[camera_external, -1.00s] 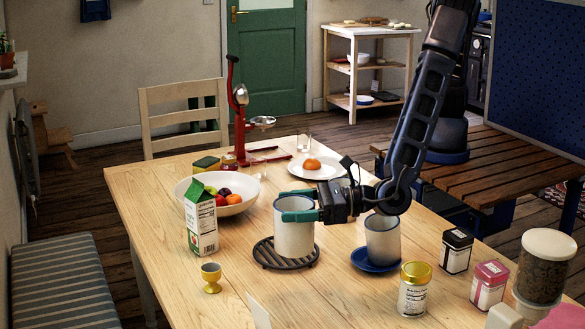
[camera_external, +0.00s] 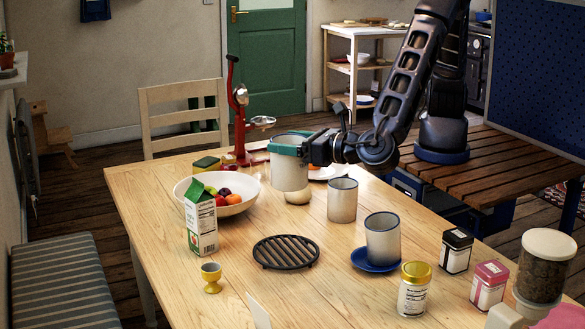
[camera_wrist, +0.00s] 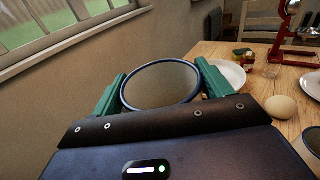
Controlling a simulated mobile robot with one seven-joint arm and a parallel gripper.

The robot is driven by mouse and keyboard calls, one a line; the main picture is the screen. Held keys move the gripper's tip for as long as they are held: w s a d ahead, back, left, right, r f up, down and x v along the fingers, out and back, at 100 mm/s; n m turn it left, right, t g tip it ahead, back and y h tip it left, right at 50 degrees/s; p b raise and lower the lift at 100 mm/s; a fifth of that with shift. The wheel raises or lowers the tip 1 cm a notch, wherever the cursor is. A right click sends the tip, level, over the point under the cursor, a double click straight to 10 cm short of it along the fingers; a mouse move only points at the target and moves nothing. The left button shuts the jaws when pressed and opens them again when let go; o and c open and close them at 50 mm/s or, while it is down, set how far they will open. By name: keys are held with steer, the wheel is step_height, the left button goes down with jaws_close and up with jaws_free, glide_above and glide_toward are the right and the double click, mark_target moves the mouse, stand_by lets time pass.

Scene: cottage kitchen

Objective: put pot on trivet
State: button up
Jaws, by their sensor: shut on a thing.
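My gripper (camera_external: 290,146) is shut on the whitish pot with a dark rim (camera_external: 289,174), toward the back of the table. In the wrist view the green fingers of my gripper (camera_wrist: 160,88) clasp both sides of the pot (camera_wrist: 160,85), whose open top looks empty. The pot is upright and looks raised a little above the table, though its clearance is hard to tell. The round black slatted trivet (camera_external: 286,252) lies bare on the table, in front of the pot and apart from it.
A pale round item (camera_external: 297,197) sits just below the pot. A whitish mug (camera_external: 342,201) stands to its right; another cup (camera_external: 383,240) is on a blue saucer (camera_external: 362,263). A fruit bowl (camera_external: 235,209) and carton (camera_external: 201,222) stand left. Table around the trivet is clear.

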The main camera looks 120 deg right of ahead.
steer(key=shift+s+d+m+g, duration=0.3)
steer(key=shift+s+d+g, duration=0.1)
steer(key=shift+d, duration=0.1)
steer(key=shift+s+d+f+g+h, duration=0.15)
steer(key=shift+g+h, duration=0.15)
steer(key=shift+h, duration=0.1)
step_height(320, 180, down, 20)
steer(key=shift+r, duration=0.25)
steer(key=shift+f, duration=0.1)
steer(key=o, duration=1.6)
steer(key=shift+o, duration=0.2)
